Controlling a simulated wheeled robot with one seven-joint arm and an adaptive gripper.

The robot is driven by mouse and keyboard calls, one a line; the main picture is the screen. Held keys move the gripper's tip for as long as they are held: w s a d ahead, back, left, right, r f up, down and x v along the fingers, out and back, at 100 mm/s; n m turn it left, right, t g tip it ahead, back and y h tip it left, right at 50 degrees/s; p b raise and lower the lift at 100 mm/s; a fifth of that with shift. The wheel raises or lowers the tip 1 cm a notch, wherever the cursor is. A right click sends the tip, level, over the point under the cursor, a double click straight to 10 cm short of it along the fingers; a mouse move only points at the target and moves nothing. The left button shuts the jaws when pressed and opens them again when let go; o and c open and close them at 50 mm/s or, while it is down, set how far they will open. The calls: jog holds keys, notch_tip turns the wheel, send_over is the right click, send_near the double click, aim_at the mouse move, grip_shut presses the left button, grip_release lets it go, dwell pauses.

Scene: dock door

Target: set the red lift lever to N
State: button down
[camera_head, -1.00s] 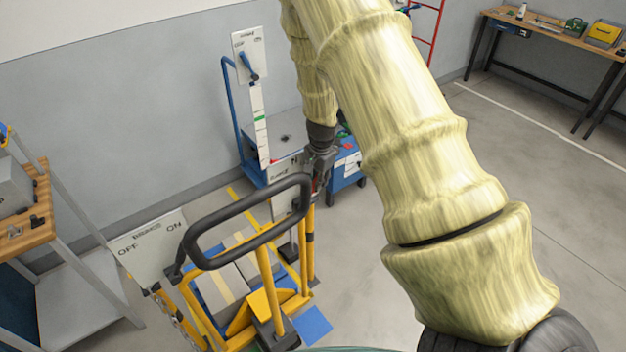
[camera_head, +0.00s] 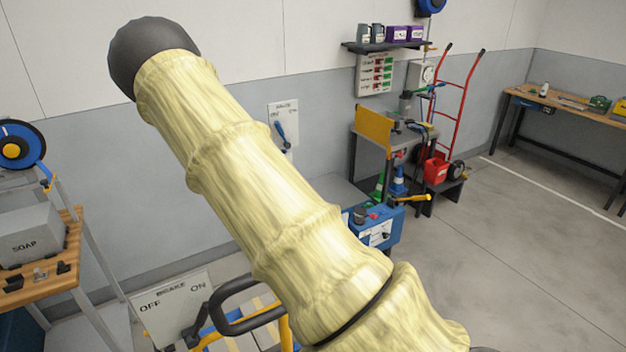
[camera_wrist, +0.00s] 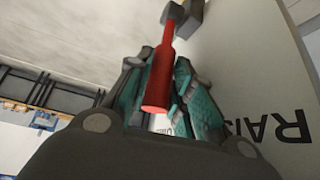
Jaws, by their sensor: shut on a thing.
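In the wrist view, the red lift lever (camera_wrist: 163,75) is a red rod with a thicker red grip, running up to a dark grey pivot block (camera_wrist: 186,18). My gripper (camera_wrist: 157,82) is shut on the red grip, with teal pads on both sides of it. A pale panel (camera_wrist: 262,75) beside the lever carries upside-down lettering, with "RAIS" readable. No N mark shows, so I cannot tell the lever's setting. In the head view, my arm covers the lever and my gripper.
In the head view, a BRAKE plate (camera_head: 172,303) marked OFF and ON stands beside a black loop handle (camera_head: 222,308). A blue lever (camera_head: 281,134) is on the wall plate. Clear floor (camera_head: 500,270) lies to the right.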

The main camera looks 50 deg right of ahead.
jog(key=shift+a, duration=0.1)
dwell(0.4)
jog(key=c, duration=1.5)
grip_release()
jog(key=shift+v, duration=5.95)
jog(key=shift+w+f, duration=0.1)
jog(key=shift+f, duration=0.05)
jog(key=shift+x, duration=5.7)
